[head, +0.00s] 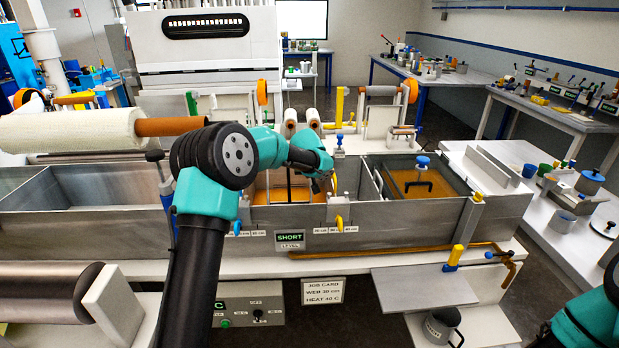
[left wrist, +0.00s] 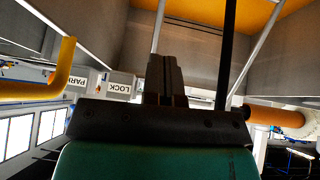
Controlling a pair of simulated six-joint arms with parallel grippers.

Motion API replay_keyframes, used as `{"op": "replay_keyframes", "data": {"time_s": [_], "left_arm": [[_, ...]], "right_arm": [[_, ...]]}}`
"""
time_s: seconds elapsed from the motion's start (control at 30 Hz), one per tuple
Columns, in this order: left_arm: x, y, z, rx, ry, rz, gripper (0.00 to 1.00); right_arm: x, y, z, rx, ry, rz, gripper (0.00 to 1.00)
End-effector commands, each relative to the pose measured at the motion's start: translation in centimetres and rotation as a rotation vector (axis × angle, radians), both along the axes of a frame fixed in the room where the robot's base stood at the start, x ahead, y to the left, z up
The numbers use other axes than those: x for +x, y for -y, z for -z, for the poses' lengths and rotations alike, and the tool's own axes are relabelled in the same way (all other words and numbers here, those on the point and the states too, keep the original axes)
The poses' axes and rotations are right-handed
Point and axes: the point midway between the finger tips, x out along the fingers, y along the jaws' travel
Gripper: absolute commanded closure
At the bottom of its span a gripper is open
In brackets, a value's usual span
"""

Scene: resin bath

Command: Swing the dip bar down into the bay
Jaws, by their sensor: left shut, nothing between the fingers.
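The middle bay of the metal bath holds orange resin (head: 262,196); orange also shows at the top of the left wrist view (left wrist: 215,10). Thin rods stand in this bay, partly hidden behind my left arm; I cannot tell for certain which part is the dip bar. A yellow handle (head: 340,223) hangs at the bay's front right edge. A yellow bent handle shows at the left of the left wrist view (left wrist: 62,75). My left gripper (head: 332,184) is above the bay's right side. Its fingers (left wrist: 166,78) are shut and empty. My right gripper is out of view.
PARK and LOCK labels (left wrist: 120,87) are near the fingers in the left wrist view. A right-hand tank (head: 420,184) holds orange liquid and a blue-knobbed dark frame. A white roll (head: 70,130) lies at the left. A grey shelf (head: 425,287) juts out in front.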

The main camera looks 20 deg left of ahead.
Motion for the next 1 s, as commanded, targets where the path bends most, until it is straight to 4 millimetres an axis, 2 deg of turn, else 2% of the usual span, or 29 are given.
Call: {"op": "replay_keyframes", "data": {"time_s": [0.3, 0.5, 1.0], "left_arm": [[-3.3, 1.2, -5.3, 0.000, 0.002, 0.000, 1.00], [-4.8, 1.7, -7.4, -0.001, 0.000, -0.001, 1.00], [-5.2, 1.8, -8.0, 0.000, -0.001, 0.000, 1.00]], "right_arm": [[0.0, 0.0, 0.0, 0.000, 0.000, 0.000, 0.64], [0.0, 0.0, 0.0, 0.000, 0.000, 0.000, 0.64], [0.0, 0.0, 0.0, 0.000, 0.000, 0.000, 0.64]]}}
